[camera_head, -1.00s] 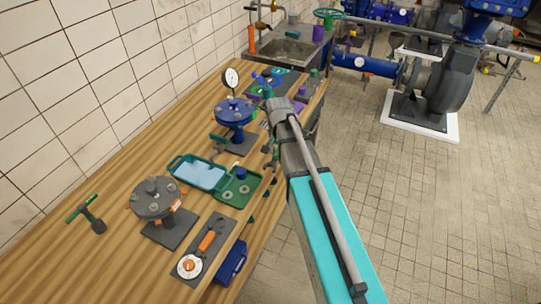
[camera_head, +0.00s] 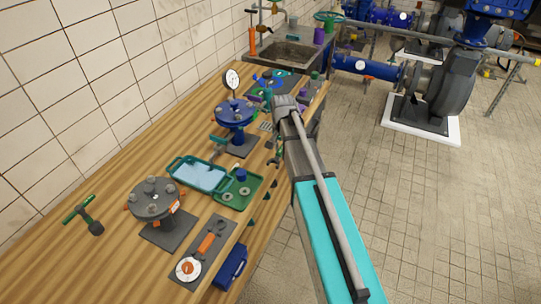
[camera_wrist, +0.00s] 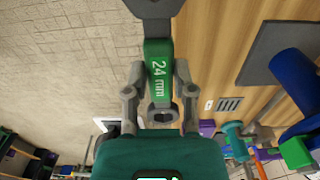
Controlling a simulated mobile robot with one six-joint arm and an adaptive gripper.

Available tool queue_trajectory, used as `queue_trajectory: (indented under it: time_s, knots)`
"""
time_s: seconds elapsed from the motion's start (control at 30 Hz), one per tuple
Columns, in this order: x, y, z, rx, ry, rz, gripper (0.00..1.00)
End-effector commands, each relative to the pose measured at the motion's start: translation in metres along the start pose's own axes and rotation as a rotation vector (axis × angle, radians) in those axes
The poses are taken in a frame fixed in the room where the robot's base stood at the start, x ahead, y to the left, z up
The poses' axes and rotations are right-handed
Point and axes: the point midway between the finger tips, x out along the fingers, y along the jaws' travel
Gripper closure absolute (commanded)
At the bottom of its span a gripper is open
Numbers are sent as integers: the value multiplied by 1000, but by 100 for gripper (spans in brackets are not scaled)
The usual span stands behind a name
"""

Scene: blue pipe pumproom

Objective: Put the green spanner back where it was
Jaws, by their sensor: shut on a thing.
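The green spanner (camera_wrist: 158,62) shows in the wrist view, with "24 mm" on its green handle. Its grey open jaw is at the top of that view, and its ring end points back towards my gripper's body. My gripper (camera_wrist: 160,78) is shut on the handle, one finger on each side. The spanner is above the edge between the wooden bench and the tiled floor. In the head view my gripper is mostly hidden beyond my wrist, near the far part of the bench (camera_head: 105,255). I cannot make out the held spanner clearly there.
A sink (camera_head: 288,54) is beyond.

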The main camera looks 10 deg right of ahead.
Motion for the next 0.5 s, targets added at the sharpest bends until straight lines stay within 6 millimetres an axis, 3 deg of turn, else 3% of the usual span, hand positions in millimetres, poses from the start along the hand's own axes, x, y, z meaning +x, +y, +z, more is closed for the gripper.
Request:
queue_trajectory:
  time_s: [0.3, 0.5]
  knots:
    - [30, -45, -41, 0, 0, 0, 100]
    - [50, -55, -49, 0, 0, 0, 100]
